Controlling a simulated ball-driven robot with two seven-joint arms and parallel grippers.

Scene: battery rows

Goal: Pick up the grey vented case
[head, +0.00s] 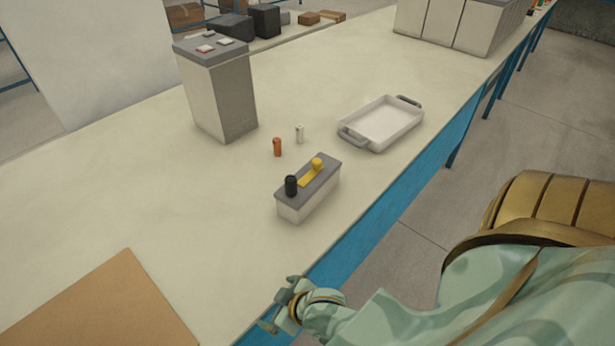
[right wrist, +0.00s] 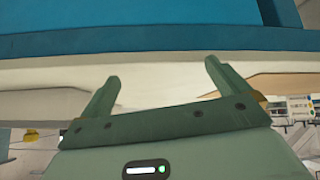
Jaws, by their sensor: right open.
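No case with clearly visible vents shows, so I cannot tell which thing is the grey vented case. A tall pale case with a grey top (head: 222,98) stands upright on the bench, with small red and white pieces on top. A low pale box with a grey lid (head: 308,190) is nearer me, with a black post and a yellow part on it. My right gripper (head: 277,308) is at the bench's near edge, below the low box in the picture and apart from it. In the right wrist view the gripper (right wrist: 162,74) is open and empty. My left gripper is out of view.
A white tray with grey handles (head: 382,124) lies right of centre. An orange cylinder (head: 277,147) and a white cylinder (head: 299,134) stand between. A brown board (head: 105,310) lies at the near left. Pale cases (head: 455,25) line the far end. Left bench is clear.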

